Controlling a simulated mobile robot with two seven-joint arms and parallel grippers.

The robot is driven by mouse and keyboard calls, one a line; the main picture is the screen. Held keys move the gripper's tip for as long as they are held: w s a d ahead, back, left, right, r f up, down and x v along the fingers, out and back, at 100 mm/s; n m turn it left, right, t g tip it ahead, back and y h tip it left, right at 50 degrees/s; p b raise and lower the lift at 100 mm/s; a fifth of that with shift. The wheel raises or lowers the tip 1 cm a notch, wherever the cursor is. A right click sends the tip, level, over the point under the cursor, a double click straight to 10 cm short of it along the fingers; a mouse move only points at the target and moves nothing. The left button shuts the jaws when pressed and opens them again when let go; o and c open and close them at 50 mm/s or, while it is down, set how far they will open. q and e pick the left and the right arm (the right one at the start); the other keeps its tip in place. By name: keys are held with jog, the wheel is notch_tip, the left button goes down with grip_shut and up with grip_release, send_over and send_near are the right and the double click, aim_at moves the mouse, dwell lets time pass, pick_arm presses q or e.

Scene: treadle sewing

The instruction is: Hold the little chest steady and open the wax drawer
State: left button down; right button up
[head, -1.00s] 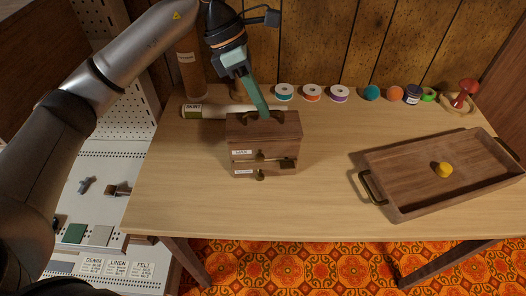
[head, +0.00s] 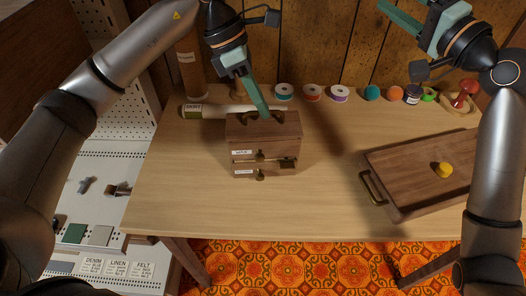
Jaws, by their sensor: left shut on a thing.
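The little wooden chest (head: 264,132) stands on the table, left of its middle. Its front has two small white labels, too small to read surely, with brass knobs (head: 260,157) and a dark brass piece (head: 287,164) at the right. Both drawers look shut. My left gripper (head: 264,114) reaches down from above and is shut on the handle (head: 250,118) on the chest's lid. My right gripper (head: 398,8) is in the air at the upper right, far from the chest. Its fingers look spread and empty, partly cut off by the frame's top.
A wooden tray (head: 377,190) with a yellow lump (head: 443,169) stands at the right, partly behind my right arm. Several thread spools (head: 312,92) line the table's back. The table (head: 320,205) is clear in front of the chest.

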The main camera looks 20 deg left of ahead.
jog(key=s+a+f+n+g, duration=0.3)
jog(key=s+a+n+g, duration=0.15)
jog(key=s+a, duration=0.35)
jog(key=n+g+h, duration=0.4)
jog(key=g+h, duration=0.1)
jog(key=h, duration=0.5)
send_near(261, 156)
jog(key=x, duration=0.8)
jog(key=shift+w+a+f, duration=0.1)
jog(key=shift+f, duration=0.2)
jog(key=shift+c, duration=0.3)
grip_shut()
